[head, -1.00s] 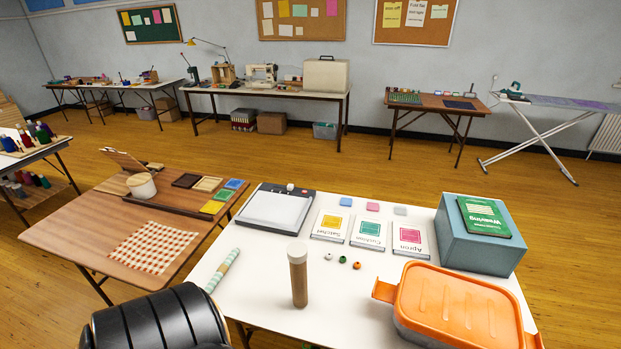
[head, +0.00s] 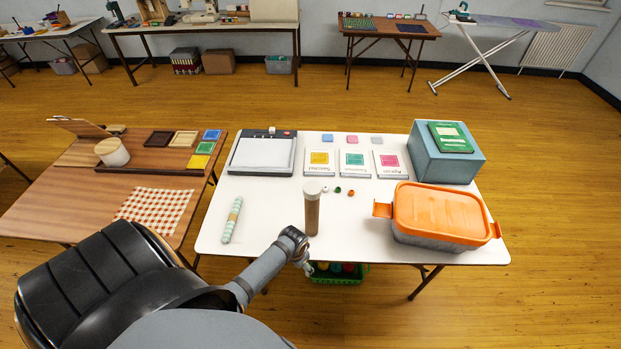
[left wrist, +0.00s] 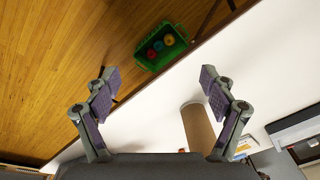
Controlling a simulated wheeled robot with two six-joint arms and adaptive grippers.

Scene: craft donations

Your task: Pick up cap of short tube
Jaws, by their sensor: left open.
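My right gripper is not in view.
A patterned roll (head: 232,220) lies left of the tube. An orange-lidded box (head: 440,213) stands to the right. Small beads (head: 338,190) and cards (head: 355,163) lie behind it. A green basket (left wrist: 160,47) is below the table. The table is clear between roll and tube.

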